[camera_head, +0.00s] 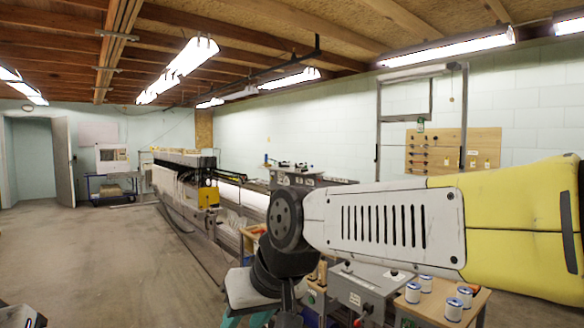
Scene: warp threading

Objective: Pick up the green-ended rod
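I cannot make out a green-ended rod in the head view. A small green spot (420,125) shows at the top of the wooden wall board, but I cannot tell what it is. My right arm, yellow and white with a dark joint, reaches in from the right across the middle and bends down. A dark piece at the bottom left corner may be part of my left arm. No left gripper shows.
A long machine (180,185) runs into the room. The left floor is clear.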

